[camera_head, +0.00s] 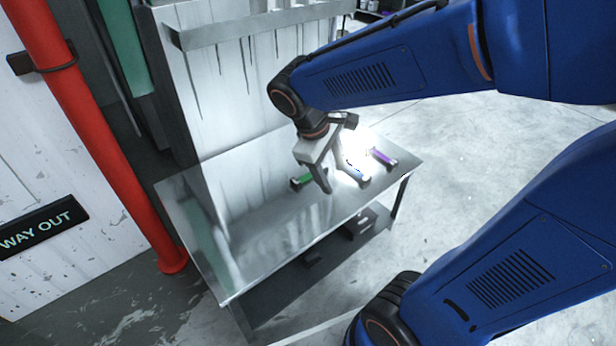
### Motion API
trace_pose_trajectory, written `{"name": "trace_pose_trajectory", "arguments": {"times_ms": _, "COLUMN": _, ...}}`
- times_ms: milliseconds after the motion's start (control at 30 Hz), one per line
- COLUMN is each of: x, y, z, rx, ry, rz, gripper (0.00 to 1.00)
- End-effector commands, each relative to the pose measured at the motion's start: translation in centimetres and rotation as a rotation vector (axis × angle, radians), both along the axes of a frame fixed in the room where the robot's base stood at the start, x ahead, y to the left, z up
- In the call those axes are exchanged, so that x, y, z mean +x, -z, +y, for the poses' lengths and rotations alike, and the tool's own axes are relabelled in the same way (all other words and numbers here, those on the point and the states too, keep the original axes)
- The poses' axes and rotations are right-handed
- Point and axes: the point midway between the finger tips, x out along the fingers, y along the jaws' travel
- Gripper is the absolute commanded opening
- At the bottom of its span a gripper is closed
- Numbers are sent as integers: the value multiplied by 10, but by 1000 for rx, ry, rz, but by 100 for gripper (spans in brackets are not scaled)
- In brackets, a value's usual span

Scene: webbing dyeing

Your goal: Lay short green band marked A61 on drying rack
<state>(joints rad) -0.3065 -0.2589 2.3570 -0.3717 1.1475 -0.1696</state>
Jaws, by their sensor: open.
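A short green band (303,181) lies on the shiny metal table (240,245), just left of my gripper. Its marking is too small to read. My gripper (338,185) is open and points down above the table, close to the green band, with no object visibly held. I cannot tell whether a finger touches anything. A blue band (355,170) lies just right of the gripper, partly washed out by bright glare. A purple band (381,157) lies further right. I cannot make out a drying rack with certainty.
A tall pale stained panel with a metal ledge (250,28) stands behind the table. A red pipe (95,140) rises at the left, beside a "WAY OUT" sign (40,228). Dark items (360,222) sit on the table's lower shelf. The table's left half is bare.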

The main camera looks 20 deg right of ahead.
Motion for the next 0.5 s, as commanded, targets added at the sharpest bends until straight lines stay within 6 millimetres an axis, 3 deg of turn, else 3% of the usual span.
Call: {"name": "trace_pose_trajectory", "arguments": {"times_ms": 500, "x": 88, "y": 53, "z": 60, "rx": -354, "ry": -411, "rz": 276, "gripper": 58}}
